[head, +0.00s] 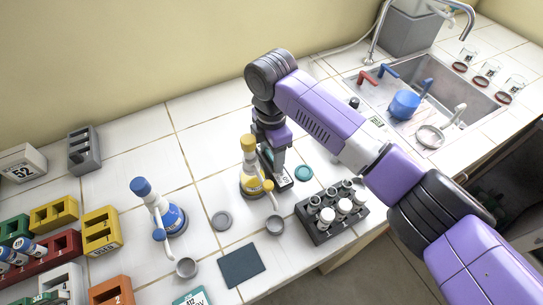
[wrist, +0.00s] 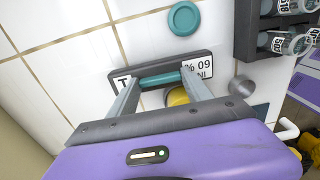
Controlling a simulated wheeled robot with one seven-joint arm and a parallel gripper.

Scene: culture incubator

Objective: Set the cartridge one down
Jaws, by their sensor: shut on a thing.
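My gripper (wrist: 160,79) points down, its two fingers closed on the ends of a teal bar, which I take as cartridge one (wrist: 160,80). The bar lies across the middle of a dark labelled block (wrist: 208,57) with white label areas on both sides. I cannot tell whether the bar is part of this block, rests in it or hangs just above it. In the head view my gripper (head: 278,162) is low over the counter, and the dark block (head: 286,184) shows below it; the bar is hidden there.
A yellow-capped bottle (head: 248,180) stands close left of my gripper. A teal disc (head: 304,173) lies to the right, and a dark rack of vials (head: 322,224) stands nearer the front edge. A blue-capped bottle (head: 160,213) is farther left. Bare tiles (head: 215,120) lie behind.

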